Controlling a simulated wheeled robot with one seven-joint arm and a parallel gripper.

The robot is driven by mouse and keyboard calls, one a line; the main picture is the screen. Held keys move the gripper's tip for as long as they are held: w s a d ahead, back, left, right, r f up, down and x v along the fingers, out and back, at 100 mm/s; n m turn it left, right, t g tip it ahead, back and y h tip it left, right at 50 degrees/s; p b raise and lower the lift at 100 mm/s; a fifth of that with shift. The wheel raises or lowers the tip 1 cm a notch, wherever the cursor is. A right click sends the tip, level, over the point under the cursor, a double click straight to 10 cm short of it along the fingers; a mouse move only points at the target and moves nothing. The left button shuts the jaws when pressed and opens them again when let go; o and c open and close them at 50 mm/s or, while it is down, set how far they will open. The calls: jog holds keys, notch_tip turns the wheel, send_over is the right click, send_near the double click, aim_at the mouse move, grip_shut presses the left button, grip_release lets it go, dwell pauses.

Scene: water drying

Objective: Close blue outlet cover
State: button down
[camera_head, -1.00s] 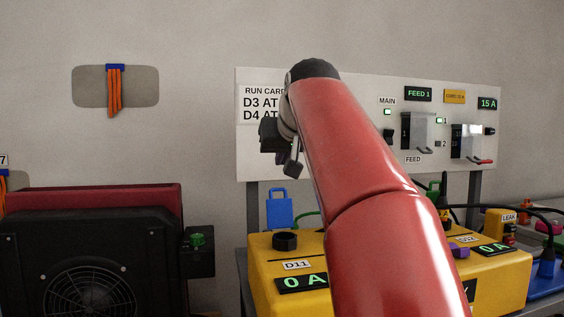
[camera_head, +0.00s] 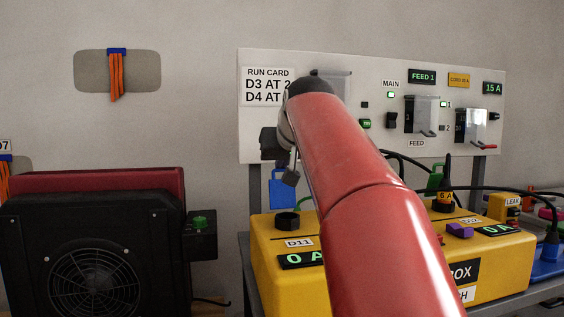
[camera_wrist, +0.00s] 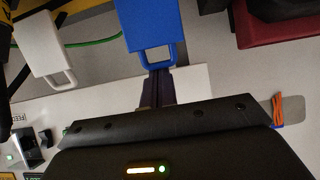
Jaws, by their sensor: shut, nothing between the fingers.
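The blue outlet cover (camera_head: 283,194) stands upright, open, behind a round black outlet (camera_head: 287,222) on the yellow box (camera_head: 370,270). In the wrist view the cover (camera_wrist: 148,25) shows at the top, with its loop handle pointing toward my gripper. My gripper (camera_head: 291,177) is at the cover's upper edge in the head view and hides part of it. In the wrist view my gripper's fingertips (camera_wrist: 157,72) are shut and empty, right at the loop handle. I cannot tell whether they touch it.
A white cover (camera_wrist: 45,45) with a loop handle is left in the wrist view. A black fan heater (camera_head: 95,260) stands left of the yellow box. The white switch panel (camera_head: 350,130) is behind. A green cover (camera_head: 435,178) and cables are to the right.

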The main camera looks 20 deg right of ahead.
jog(key=shift+s+f+b, duration=0.1)
jog(key=shift+s+b, duration=0.05)
jog(key=shift+b, duration=0.2)
jog(key=shift+s+t+b, duration=0.25)
jog(key=shift+t+b, duration=0.25)
jog(key=shift+b, duration=0.15)
